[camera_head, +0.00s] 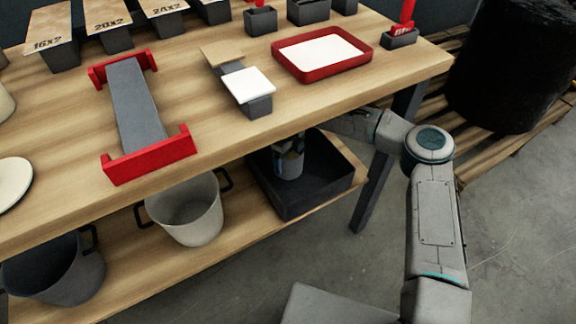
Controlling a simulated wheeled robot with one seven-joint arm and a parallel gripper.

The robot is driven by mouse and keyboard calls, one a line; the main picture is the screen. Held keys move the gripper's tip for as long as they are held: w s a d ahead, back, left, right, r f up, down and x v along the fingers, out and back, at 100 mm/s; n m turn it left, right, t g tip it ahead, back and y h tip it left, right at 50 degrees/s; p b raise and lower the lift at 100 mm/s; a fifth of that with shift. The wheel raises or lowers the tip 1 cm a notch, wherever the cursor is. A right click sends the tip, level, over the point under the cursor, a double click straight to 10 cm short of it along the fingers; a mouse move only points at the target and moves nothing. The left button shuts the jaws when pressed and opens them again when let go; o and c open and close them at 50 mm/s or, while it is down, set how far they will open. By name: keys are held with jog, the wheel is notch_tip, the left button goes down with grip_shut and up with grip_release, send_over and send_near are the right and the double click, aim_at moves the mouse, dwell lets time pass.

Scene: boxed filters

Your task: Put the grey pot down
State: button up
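Two pots stand upright on the lower shelf: a dark grey pot (78,285) at the far left, cut by the picture edge, and a light grey-beige pot (197,232) with dark side handles nearer the middle. My arm reaches in under the table top from the right. The end of my arm, with my gripper (288,165), shows small over the dark bin on the lower shelf. It is to the right of the light pot and apart from both pots. The table edge and the arm itself hide the fingers, so I cannot tell whether they hold anything.
The dark bin (318,204) stands at the shelf's right end, beside the table leg (374,185). The table top (210,140) above carries a red-ended stand (150,157), a red tray (318,76) and several dark boxes. Shelf room between the pots is clear.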

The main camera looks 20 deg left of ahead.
jog(key=shift+f+b, duration=0.4)
jog(key=shift+f, duration=1.3)
jog(key=shift+f, duration=0.15)
jog(key=o, duration=1.1)
notch_tip(320, 180, up, 8)
jog(key=p, duration=0.3)
jog(key=shift+w, duration=0.1)
